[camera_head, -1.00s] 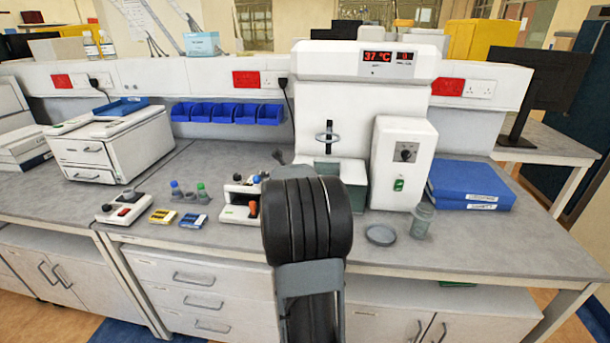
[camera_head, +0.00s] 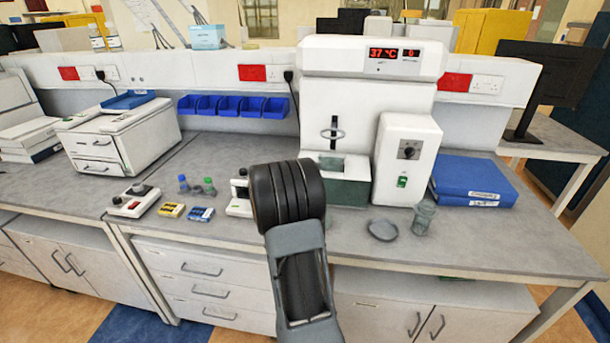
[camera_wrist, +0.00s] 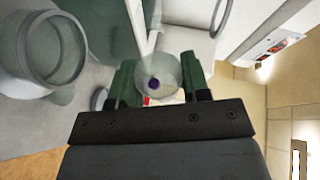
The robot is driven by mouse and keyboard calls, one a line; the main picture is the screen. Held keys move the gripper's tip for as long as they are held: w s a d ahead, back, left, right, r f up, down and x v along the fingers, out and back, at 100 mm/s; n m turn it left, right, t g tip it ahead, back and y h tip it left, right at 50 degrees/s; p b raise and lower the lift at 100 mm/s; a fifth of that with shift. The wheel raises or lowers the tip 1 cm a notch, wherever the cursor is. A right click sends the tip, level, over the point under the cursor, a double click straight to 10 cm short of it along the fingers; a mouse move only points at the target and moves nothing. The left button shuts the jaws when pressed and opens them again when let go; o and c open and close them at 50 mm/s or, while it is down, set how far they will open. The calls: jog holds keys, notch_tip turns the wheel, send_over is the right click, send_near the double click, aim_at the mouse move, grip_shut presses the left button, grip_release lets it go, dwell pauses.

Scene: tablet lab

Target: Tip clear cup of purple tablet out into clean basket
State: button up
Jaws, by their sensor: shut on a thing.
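My gripper (camera_wrist: 160,85) is shut on a small clear cup (camera_wrist: 170,72) in the wrist view, with one green finger on each side of it. In the head view, my dark wrist and arm hide the fingers and cup. A metal ring (camera_head: 333,134) hangs on the front of the white heated unit (camera_head: 365,110), above a green-grey bath (camera_head: 345,192). A ring (camera_wrist: 222,15) also shows at the top of the wrist view. I cannot tell for certain which thing is the clean basket.
A clear beaker (camera_head: 424,217) and a shallow grey dish (camera_head: 383,230) stand on the bench to the right. A large clear vessel (camera_wrist: 45,50) shows left in the wrist view. Blue binders (camera_head: 473,183) lie farther right. Small bottles and a switch box (camera_head: 133,200) stand left.

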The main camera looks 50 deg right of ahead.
jog(key=shift+r, duration=0.1)
jog(key=shift+w+a+f+n+t+h+p, duration=0.1)
jog(key=shift+w+a+f+n+h+p, duration=0.2)
jog(key=shift+n+h+p, duration=0.8)
jog(key=shift+w+a+r+n+t+h+p, duration=0.15)
jog(key=shift+w+n+h+p, duration=0.2)
jog(key=shift+n+p, duration=0.95)
jog(key=shift+w+a+f+n+t+h+p, duration=0.1)
jog(key=shift+w+a+f+n+h+p, duration=0.3)
jog(key=shift+n, duration=1.4)
jog(key=shift+d+r, duration=0.15)
jog(key=shift+d, duration=0.05)
